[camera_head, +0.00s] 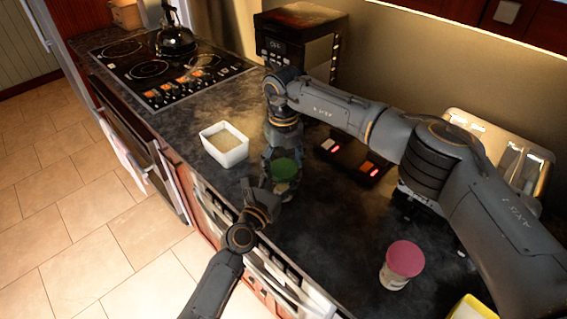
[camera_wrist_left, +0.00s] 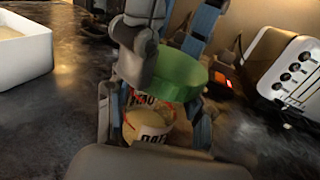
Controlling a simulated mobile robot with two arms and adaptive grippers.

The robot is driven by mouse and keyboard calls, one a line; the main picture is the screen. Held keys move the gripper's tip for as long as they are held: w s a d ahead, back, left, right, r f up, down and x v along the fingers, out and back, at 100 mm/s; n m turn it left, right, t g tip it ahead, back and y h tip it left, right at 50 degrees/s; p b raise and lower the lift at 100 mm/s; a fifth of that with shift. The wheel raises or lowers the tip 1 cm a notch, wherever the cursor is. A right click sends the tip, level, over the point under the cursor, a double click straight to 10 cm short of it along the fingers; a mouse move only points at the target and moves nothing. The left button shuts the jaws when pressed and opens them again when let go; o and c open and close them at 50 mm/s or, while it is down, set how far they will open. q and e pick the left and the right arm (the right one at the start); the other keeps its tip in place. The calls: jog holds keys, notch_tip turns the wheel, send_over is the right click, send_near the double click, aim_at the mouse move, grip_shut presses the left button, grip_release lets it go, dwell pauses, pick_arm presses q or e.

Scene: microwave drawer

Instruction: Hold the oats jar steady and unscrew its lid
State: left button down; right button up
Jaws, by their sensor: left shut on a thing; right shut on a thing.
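The oats jar (camera_wrist_left: 152,120), a clear jar with a printed label and pale contents, stands upright near the counter's front edge. Its green lid (camera_head: 285,168) is at the jar's top; in the left wrist view the lid (camera_wrist_left: 184,76) looks a little tilted. I cannot tell how far it is turned. My left gripper (camera_head: 272,188) is shut around the jar's body from the front. My right gripper (camera_head: 284,155) comes down from above and is shut on the lid. The fingers hide much of the jar in the head view.
A white square container (camera_head: 224,146) with grainy contents stands left of the jar. A jar with a pink lid (camera_head: 403,262) stands at the right front. A toaster (camera_wrist_left: 290,72), a microwave (camera_head: 298,48) and a stove with a kettle (camera_head: 175,38) are behind.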

jog(key=n, duration=0.6)
jog(key=shift+n, duration=0.4)
jog(key=n, duration=1.2)
jog(key=shift+n, duration=0.3)
jog(key=n, duration=1.1)
jog(key=shift+n, duration=0.4)
jog(key=shift+r, duration=0.2)
